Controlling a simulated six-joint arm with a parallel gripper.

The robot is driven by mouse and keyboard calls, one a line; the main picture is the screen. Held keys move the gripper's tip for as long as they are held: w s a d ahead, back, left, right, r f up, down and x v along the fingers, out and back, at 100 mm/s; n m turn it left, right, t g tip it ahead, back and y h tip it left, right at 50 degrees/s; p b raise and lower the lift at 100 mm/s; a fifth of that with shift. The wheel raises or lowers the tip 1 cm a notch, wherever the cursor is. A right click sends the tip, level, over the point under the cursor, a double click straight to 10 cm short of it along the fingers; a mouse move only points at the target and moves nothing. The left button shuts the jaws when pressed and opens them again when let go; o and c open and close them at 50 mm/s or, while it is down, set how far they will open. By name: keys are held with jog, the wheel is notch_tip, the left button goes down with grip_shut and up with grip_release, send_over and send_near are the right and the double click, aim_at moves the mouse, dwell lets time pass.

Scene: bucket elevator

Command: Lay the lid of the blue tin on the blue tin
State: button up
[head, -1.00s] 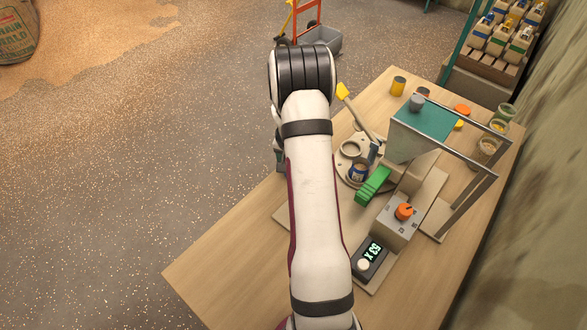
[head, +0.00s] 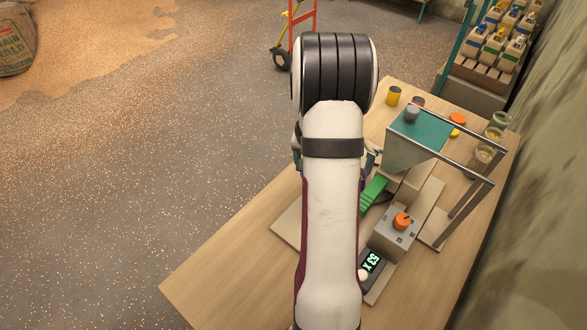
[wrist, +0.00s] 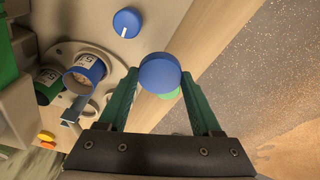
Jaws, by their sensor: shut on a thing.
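My gripper (wrist: 160,76) is shut on a round blue lid (wrist: 159,74), seen in the wrist view. The lid is pinched at its edges between the two green fingers. The blue tin (wrist: 82,77) stands to the left in the wrist view, lidless, with a white label and pale grains inside. The lid is apart from the tin, to its right in that view. In the head view my arm hides the tin and the lid.
A green-rimmed tin (wrist: 45,86) stands beside the blue tin. A blue knob (wrist: 126,22) is near. A green disc (wrist: 170,94) lies beyond the lid. In the head view, the machine's metal frame (head: 466,196) and orange-knobbed box (head: 397,231) stand right of my arm.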

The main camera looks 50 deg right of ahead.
jog(key=s+d+r+m+g, duration=0.2)
jog(key=s+d+r+m, duration=0.3)
jog(key=s+d+m, duration=0.65)
jog(key=shift+w+a+f+m, duration=0.35)
jog(key=shift+a+f, duration=0.3)
jog(key=shift+a, duration=0.05)
jog(key=shift+w+a+f+m, duration=0.35)
jog(key=shift+w+a+f, duration=0.05)
jog(key=shift+a+f, duration=0.3)
jog(key=shift+w+a+f+m, duration=0.35)
jog(key=shift+a+f, duration=0.3)
jog(key=shift+f, duration=0.65)
jog(key=o, duration=1.4)
jog(key=shift+c, duration=0.2)
jog(key=shift+r, duration=0.1)
notch_tip(320, 180, up, 7)
